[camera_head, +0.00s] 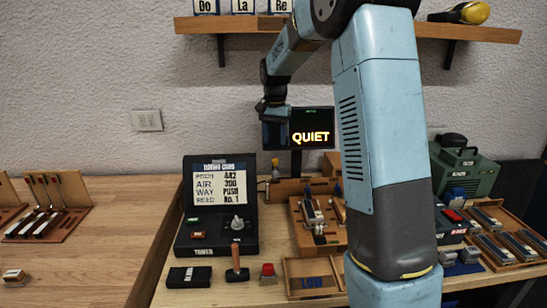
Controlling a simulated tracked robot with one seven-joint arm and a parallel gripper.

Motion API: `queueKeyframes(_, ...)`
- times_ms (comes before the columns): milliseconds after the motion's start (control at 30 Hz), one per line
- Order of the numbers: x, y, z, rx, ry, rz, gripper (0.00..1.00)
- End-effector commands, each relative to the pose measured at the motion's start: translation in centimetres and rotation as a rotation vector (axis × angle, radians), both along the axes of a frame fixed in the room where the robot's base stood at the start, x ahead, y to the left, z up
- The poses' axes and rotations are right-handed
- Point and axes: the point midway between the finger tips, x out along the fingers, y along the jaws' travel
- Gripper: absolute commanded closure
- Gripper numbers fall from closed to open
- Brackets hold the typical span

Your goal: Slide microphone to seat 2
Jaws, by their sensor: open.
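My gripper (273,114) is raised in front of the left part of a dark display that reads QUIET (312,137). It is small and dark here, its jaws are open, and I see nothing held between them. I cannot single out the microphone or a marked seat 2 with certainty. A small grey upright piece (237,223) stands in the open black case (216,240), below and left of my gripper. A wooden board (318,228) with small parts on it lies below the display. My arm hides part of the bench to the right of that board.
A wooden-handled tool (237,264), a red-topped piece (268,270) and a black box (190,277) stand along the front. A wooden tray (287,281) lies beside them. A green machine (463,168) is at right. The left worktop (110,235) has free room. A shelf (250,26) runs above.

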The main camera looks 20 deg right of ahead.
Motion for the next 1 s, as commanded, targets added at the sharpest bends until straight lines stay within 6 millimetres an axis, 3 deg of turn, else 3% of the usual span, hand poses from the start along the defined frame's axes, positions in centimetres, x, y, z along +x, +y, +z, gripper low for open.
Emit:
queueKeyframes(200,0.0,0.0,-3.9,0.000,0.002,-0.001,0.50)
queueKeyframes(433,0.0,0.0,-6.6,0.000,0.000,-0.001,0.50)
queueKeyframes(867,0.0,0.0,-7.4,0.000,-0.001,0.000,0.50)
queueKeyframes(1000,0.0,0.0,-7.4,0.000,-0.001,0.001,0.62)
